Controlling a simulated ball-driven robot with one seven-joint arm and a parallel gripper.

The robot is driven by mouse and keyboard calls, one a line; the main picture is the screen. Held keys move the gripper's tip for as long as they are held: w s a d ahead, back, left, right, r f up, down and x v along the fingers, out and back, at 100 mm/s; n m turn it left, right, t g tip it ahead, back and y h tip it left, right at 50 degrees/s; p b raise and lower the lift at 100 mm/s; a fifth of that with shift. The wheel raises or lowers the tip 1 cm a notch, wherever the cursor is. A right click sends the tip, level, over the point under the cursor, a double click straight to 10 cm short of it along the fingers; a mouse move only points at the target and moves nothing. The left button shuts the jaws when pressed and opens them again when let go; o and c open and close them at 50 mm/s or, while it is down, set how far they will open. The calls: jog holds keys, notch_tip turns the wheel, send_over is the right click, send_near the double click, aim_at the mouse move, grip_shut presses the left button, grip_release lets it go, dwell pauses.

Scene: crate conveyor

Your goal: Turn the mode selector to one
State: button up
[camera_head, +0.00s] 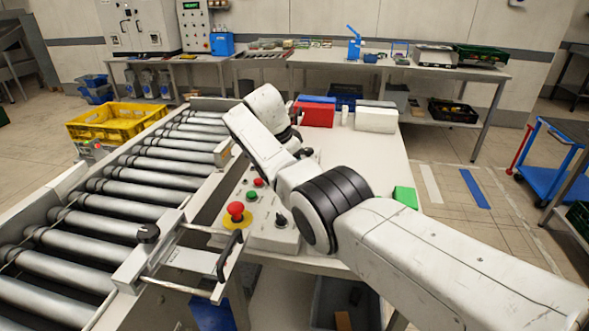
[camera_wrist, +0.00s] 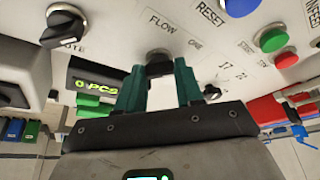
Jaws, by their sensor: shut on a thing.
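In the wrist view a black knob (camera_wrist: 158,60), which I take as the mode selector, sits on a pale panel (camera_wrist: 115,25) with "FLOW" and "ONE" printed beside it. My gripper (camera_wrist: 160,72) has its two teal fingers on either side of this knob and is shut on it. The fingers hide part of the knob, and I cannot tell which mark it points to. In the head view my arm covers the gripper and part of the control box (camera_head: 262,232).
Close by in the wrist view are another black knob (camera_wrist: 62,30), a blue button (camera_wrist: 240,6), a green button (camera_wrist: 272,40) and a red button (camera_wrist: 286,59). A display (camera_wrist: 97,84) reads "0 PCS". In the head view a red emergency stop (camera_head: 236,209) stands left of my arm, beside the roller conveyor (camera_head: 140,185).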

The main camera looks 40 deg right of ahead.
jog(key=shift+r, duration=0.1)
jog(key=o, duration=1)
jog(key=shift+o, duration=0.2)
jog(key=v, duration=1)
jog(key=shift+r+b, duration=0.3)
jog(key=shift+b, duration=0.05)
jog(key=shift+a, duration=0.15)
